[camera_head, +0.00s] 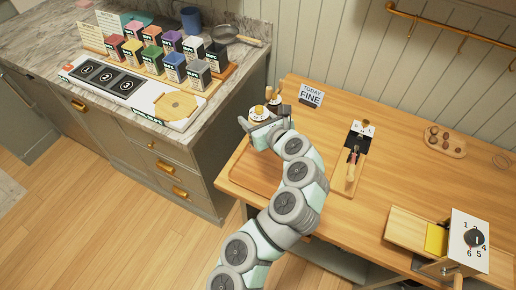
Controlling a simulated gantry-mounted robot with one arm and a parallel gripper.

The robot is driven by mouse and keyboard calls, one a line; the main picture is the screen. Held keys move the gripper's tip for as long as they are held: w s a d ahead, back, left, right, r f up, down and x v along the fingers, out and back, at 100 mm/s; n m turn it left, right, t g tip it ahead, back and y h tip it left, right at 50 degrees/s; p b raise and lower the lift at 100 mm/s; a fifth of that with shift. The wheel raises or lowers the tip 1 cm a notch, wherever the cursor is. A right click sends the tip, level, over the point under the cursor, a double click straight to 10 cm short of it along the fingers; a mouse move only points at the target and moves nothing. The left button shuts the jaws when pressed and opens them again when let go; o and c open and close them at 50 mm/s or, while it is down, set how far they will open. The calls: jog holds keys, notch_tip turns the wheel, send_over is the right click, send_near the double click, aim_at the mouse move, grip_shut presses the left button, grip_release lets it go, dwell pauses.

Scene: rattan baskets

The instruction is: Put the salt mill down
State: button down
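A small white thing with a gold knob on top, perhaps the salt mill (259,112), shows at the end of my arm over the left part of the wooden table. My gripper (262,121) is right at it, with grey finger parts on its left and right sides. Whether the fingers press on it or only stand around it cannot be told. Its base is hidden, so I cannot tell whether it touches the table. A dark piece with a gold top (272,92) shows just behind it. A wooden tray or board (250,172) lies on the table below my gripper.
A "TODAY FINE" sign (311,95) stands behind, to the right. A narrow board with tools (352,165), a small wooden tray with round brown pieces (445,140) and a numbered box (468,241) occupy the right. The stone counter (222,95) with several colored boxes is left.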

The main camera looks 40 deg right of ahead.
notch_tip(320, 180, down, 12)
jog(key=b, duration=0.2)
jog(key=shift+r, duration=0.15)
jog(key=shift+f, duration=0.2)
jog(key=c, duration=0.6)
grip_release()
jog(key=p+v, duration=0.1)
jog(key=v, duration=1.1)
jog(key=shift+r, duration=0.1)
